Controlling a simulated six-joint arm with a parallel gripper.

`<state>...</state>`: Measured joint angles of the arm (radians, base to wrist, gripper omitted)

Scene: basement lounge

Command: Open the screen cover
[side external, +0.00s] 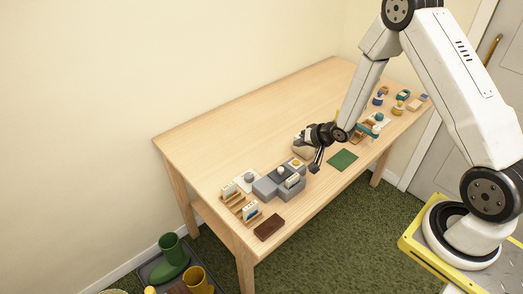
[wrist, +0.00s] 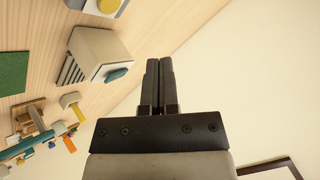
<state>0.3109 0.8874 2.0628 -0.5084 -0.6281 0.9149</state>
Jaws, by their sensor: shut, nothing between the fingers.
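My gripper (side external: 315,167) is shut and empty, held above the front part of the table beside a group of small grey blocks. In the wrist view my gripper (wrist: 159,62) shows its two dark fingers pressed together. A beige box (wrist: 97,52) with dark slots and a teal tab (wrist: 116,74) lies left of the fingers, apart from them. In the side view the beige box (side external: 301,145) is partly hidden behind my gripper. The grey block unit (side external: 266,188) has a pale knob on top and a small panel at its front. I cannot tell which part is the screen cover.
A green mat (side external: 342,160) lies right of my gripper. A dark brown block (side external: 269,228) and wooden card holders (side external: 249,213) stand at the front left. Several small coloured items stand at the right end. The back of the wooden table (side external: 240,125) is clear.

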